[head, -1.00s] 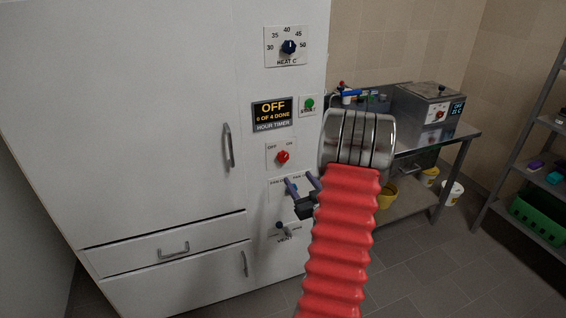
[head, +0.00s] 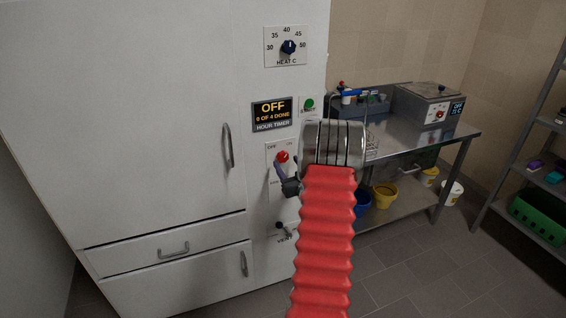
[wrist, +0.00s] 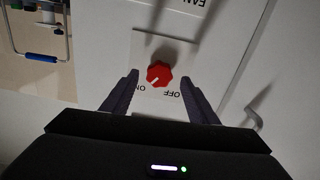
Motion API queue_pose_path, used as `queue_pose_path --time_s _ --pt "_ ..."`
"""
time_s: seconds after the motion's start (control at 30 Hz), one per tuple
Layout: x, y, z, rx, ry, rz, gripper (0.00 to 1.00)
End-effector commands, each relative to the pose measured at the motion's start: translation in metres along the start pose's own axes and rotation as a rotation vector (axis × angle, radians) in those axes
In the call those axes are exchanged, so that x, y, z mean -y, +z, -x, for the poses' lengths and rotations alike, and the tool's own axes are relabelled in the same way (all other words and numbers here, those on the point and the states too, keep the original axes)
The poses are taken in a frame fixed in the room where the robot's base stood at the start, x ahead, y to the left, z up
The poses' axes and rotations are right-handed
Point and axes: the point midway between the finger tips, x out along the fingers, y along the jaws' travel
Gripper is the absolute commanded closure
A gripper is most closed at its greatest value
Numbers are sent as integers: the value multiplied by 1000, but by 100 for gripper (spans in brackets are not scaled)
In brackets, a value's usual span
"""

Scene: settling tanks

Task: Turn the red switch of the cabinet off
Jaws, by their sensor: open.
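The red switch (head: 283,156) is a round knob on a white plate on the cabinet (head: 180,90) front, marked OFF and ON. In the wrist view the red switch (wrist: 159,74) shows its pale pointer line turned toward the ON mark. My gripper (wrist: 161,80) is open, with one dark finger on each side of the knob. Clear gaps show between the fingers and the knob there, and nothing is held. In the head view my gripper (head: 285,170) is just below the knob and hides part of its plate.
The heat dial (head: 289,47), timer display (head: 272,114) reading OFF and green start button (head: 309,104) are above. The vent lever (head: 281,227) is below. A cabinet door handle (head: 228,146) stands out at left. A steel table (head: 420,138) is at right.

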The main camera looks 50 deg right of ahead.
Motion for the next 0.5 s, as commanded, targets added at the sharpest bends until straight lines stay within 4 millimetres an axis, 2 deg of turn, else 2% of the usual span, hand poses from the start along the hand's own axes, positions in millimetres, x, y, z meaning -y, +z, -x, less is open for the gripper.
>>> queue_pose_path --time_s 0.2,0.5 --pt "0 0 -26 -1 -1 0 46" --pt "1 0 -33 0 0 0 46"
